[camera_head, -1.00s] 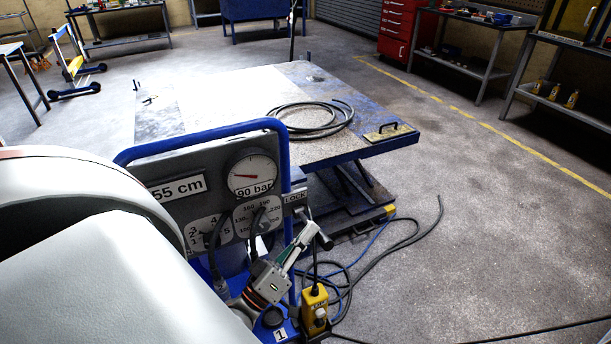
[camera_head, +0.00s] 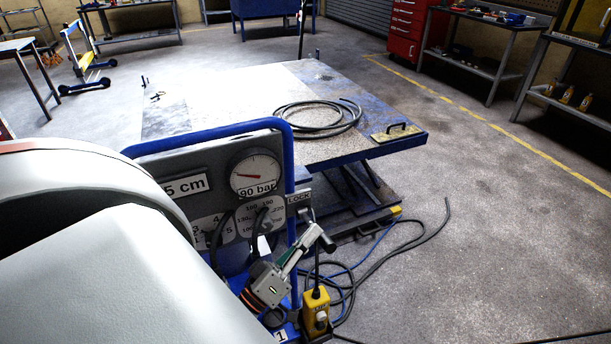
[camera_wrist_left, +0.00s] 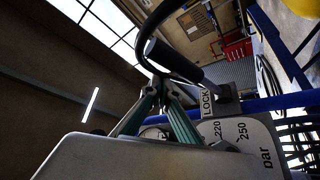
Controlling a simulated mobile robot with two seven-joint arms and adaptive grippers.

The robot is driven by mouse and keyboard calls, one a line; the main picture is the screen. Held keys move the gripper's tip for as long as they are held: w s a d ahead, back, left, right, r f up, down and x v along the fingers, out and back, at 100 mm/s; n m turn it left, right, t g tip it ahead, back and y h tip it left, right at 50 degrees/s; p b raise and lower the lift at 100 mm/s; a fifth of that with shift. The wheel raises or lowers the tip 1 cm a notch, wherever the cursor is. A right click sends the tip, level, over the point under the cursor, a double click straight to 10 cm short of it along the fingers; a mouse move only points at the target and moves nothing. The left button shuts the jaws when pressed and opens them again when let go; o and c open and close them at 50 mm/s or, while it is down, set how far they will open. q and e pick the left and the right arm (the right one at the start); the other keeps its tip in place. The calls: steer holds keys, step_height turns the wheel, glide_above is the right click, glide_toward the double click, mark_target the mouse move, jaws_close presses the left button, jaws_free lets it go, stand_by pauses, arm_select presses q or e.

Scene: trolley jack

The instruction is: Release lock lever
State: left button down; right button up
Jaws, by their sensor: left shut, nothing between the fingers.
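The lock lever has a dark handle (camera_head: 326,243) and stands below the LOCK label (camera_head: 299,198) at the right edge of the grey control panel (camera_head: 200,160). In the left wrist view the black lever (camera_wrist_left: 185,65) slants up and left from its mount beside the LOCK label (camera_wrist_left: 206,103). My left gripper (camera_head: 312,234) is shut, with its fingertips at the lever's handle. In the left wrist view the fingertips (camera_wrist_left: 160,80) meet just below the handle's outer end; I cannot tell whether they touch it. My right gripper is not in view.
A blue tube frame (camera_head: 205,134) edges the panel, whose gauge (camera_head: 255,174) reads about 90 bar. A yellow pendant (camera_head: 316,312) hangs close below my left gripper. Behind is a lift table (camera_head: 225,100) with a coiled hose (camera_head: 318,117). Hoses lie on the floor; the floor at right is open.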

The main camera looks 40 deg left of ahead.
arm_select(q)
step_height(320, 180, up, 9)
steer(key=shift+a, duration=0.25)
steer(key=shift+w, duration=0.15)
stand_by(0.4)
